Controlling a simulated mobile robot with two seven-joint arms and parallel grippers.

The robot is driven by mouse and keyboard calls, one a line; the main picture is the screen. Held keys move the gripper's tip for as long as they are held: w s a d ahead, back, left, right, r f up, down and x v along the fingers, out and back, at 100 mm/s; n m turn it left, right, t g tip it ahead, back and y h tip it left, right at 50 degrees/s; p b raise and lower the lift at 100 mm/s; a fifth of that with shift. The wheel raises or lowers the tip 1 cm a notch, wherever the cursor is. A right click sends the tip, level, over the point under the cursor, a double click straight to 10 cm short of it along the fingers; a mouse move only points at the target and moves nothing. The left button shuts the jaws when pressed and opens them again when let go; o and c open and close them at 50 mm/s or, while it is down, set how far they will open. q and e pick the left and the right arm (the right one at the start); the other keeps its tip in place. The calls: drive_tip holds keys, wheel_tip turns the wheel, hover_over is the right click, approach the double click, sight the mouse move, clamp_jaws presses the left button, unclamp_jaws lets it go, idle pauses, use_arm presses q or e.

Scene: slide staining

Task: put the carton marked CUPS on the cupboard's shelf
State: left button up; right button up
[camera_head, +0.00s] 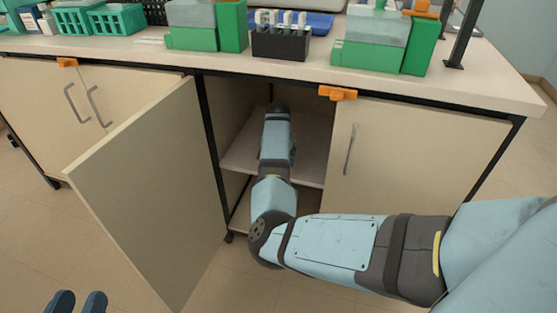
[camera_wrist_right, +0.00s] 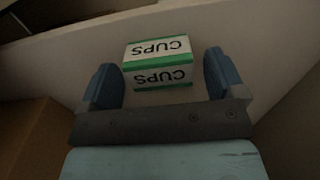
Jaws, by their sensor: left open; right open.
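The carton marked CUPS (camera_wrist_right: 158,63) is white with green edges, and its lettering is upside down in the right wrist view. It sits on a pale surface that looks like the cupboard's shelf (camera_head: 240,156). My right gripper (camera_wrist_right: 159,78) is open, with blue fingers to either side of the carton and gaps between. In the head view my right arm reaches into the open cupboard, and the right gripper and carton are hidden there. My left gripper (camera_head: 78,300) is open and empty at the lower left, outside the cupboard.
The cupboard's open door (camera_head: 150,190) swings out to the left of my right arm. A closed door (camera_head: 420,150) is on the right. The bench top above holds green boxes (camera_head: 205,25), a black rack (camera_head: 281,43) and teal baskets (camera_head: 100,20). A brown surface (camera_wrist_right: 25,135) is beside the right gripper.

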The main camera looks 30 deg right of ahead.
wheel_tip(320, 180, up, 6)
drive_tip(key=p, duration=0.3)
drive_tip(key=shift+r, duration=0.6)
use_arm(q)
drive_tip(key=shift+s+d+r+n+g, duration=0.15)
drive_tip(key=shift+s+d+n, duration=0.1)
drive_tip(key=shift+s+n, duration=0.3)
drive_tip(key=shift+s+d+n+g, duration=0.15)
drive_tip(key=shift+s+d+n, duration=0.15)
drive_tip(key=shift+n, duration=0.35)
drive_tip(key=shift+a+r, duration=0.1)
drive_tip(key=shift+r, duration=0.1)
